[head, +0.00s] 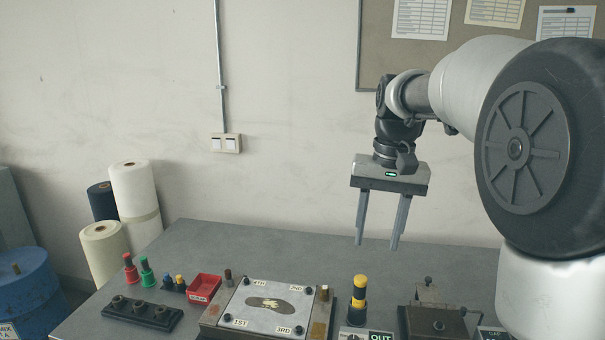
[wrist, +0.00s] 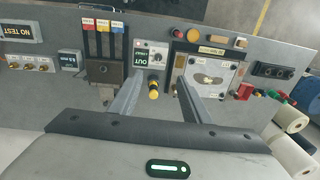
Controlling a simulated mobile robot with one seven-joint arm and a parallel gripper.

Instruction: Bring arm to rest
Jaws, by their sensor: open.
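My gripper (head: 380,225) hangs over the back part of the grey workbench in the head view, pointing down. Its two fingers are apart, with nothing between them, well above the bench top. My arm reaches in from the right and bends down at the wrist. In the wrist view my gripper (wrist: 152,88) also shows with its fingers spread. Below it is the bench with its fixtures. No object is held.
A plate (head: 265,304) with an insole outline sits on a fixture at the bench front. Beside it stand a yellow-black post (head: 358,300), a red bin (head: 204,288) and a black rack (head: 141,313). Rolls (head: 136,190) and a blue drum (head: 28,290) stand left. The back bench is clear.

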